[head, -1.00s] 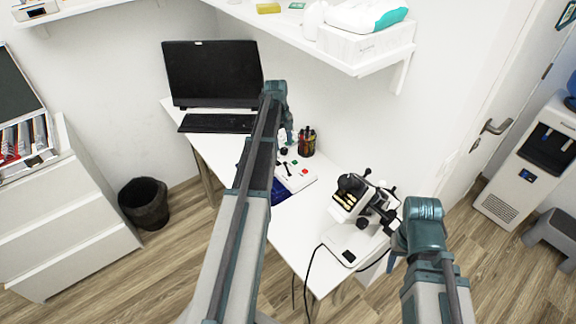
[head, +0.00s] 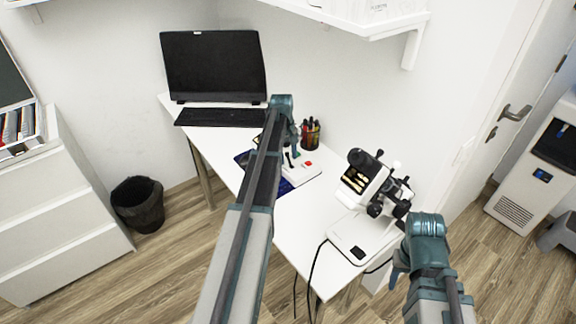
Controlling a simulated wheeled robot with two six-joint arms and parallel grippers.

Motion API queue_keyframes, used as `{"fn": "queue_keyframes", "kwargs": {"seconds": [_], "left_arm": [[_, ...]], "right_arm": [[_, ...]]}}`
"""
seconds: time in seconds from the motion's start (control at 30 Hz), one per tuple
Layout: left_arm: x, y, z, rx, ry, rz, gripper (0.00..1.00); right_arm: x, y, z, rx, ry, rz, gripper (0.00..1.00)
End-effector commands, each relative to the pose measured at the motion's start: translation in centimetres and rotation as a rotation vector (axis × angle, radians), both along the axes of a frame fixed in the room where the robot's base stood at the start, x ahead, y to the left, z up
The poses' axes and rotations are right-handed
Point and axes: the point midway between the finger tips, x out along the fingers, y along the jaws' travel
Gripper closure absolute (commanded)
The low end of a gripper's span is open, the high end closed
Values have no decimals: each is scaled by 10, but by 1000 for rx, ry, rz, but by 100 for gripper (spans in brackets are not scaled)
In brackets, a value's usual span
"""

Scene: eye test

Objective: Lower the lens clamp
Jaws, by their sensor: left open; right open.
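A white tilted instrument with black knobs and an eyepiece, which looks like a lensmeter (head: 362,236), stands at the near right end of the white desk. Its lens clamp is too small to tell apart from the other dark parts. My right gripper (head: 398,275) is just to the right of its base, mostly hidden behind my own wrist; no contact shows. My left gripper (head: 296,145) is open over the middle of the desk, by a white box with a red button (head: 308,164), away from the instrument. Whether it touches the box I cannot tell.
A pen cup (head: 310,134) is behind the white box. A shelf (head: 372,20) overhangs the wall. A black cable hangs off the near edge.

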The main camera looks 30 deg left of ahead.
Motion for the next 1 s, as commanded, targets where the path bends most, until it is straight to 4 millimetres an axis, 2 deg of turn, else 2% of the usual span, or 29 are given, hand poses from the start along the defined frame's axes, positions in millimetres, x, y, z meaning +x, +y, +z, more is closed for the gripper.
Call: {"fn": "queue_keyframes", "kwargs": {"seconds": [0.03, 0.1, 0.4, 0.6, 0.7, 1.0], "left_arm": [[1, 0, -9, 0, 0, 0, 50], [1, 0, -11, 0, 0, 0, 50], [1, -1, -10, 0, 0, 0, 50], [1, 0, -10, 0, 0, 0, 86], [1, 0, -10, 0, 0, 0, 100], [1, -1, -10, 5, -2, -1, 100]], "right_arm": [[0, 0, -9, 0, 0, 0, 50], [0, 0, -11, 0, 0, 0, 50], [0, 0, -10, 0, 0, 0, 50], [0, 0, -10, 0, 0, 0, 50], [0, 0, -10, 0, 0, 0, 50], [0, 0, -10, 0, 0, 0, 50]]}}
